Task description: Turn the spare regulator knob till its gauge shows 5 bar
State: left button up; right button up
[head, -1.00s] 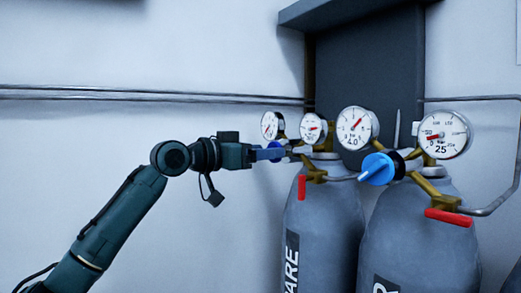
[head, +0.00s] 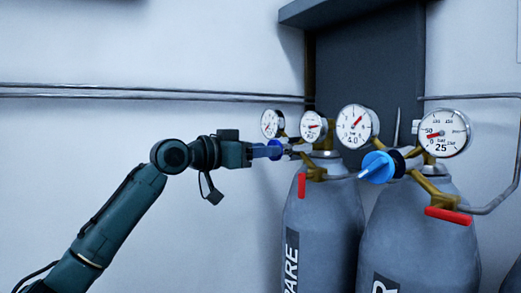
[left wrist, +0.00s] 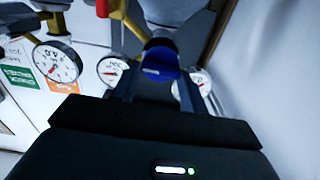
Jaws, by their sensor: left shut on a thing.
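The spare cylinder (head: 322,215), marked "ARE" in the visible part of its label, carries a regulator with two gauges. Its left gauge (head: 272,124) is seen obliquely and too small to read; its other gauge (head: 313,126) has a red needle. The spare blue knob (head: 275,149) is mostly hidden by my left gripper (head: 270,151), which is shut on it from the left. In the left wrist view the blue knob (left wrist: 160,64) sits between the two fingers (left wrist: 158,88), with the small oblique gauge (left wrist: 202,86) to its right. My right gripper is out of view.
A second cylinder (head: 420,235) stands close on the right, with its own blue knob (head: 377,167), a 4.0 gauge (head: 356,127) and a 25 gauge (head: 444,133). Red handles (head: 302,186) hang below the regulators. Pipes (head: 150,93) run along the wall. Space at left is clear.

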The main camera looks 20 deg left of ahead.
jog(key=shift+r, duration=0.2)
pick_arm(q)
jog(key=shift+d+f+m+p, duration=0.15)
jog(key=shift+m+p, duration=0.3)
jog(key=shift+m, duration=4.45)
jog(key=shift+a+f+m+p, duration=0.1)
jog(key=shift+m+p, duration=0.3)
jog(key=shift+m, duration=4.5)
jog(key=shift+d+f+m+p, duration=0.15)
jog(key=shift+m+p, duration=0.3)
jog(key=shift+m, duration=4.45)
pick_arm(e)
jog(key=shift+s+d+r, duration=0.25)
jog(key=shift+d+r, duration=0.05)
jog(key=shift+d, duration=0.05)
pick_arm(q)
jog(key=shift+a, duration=0.1)
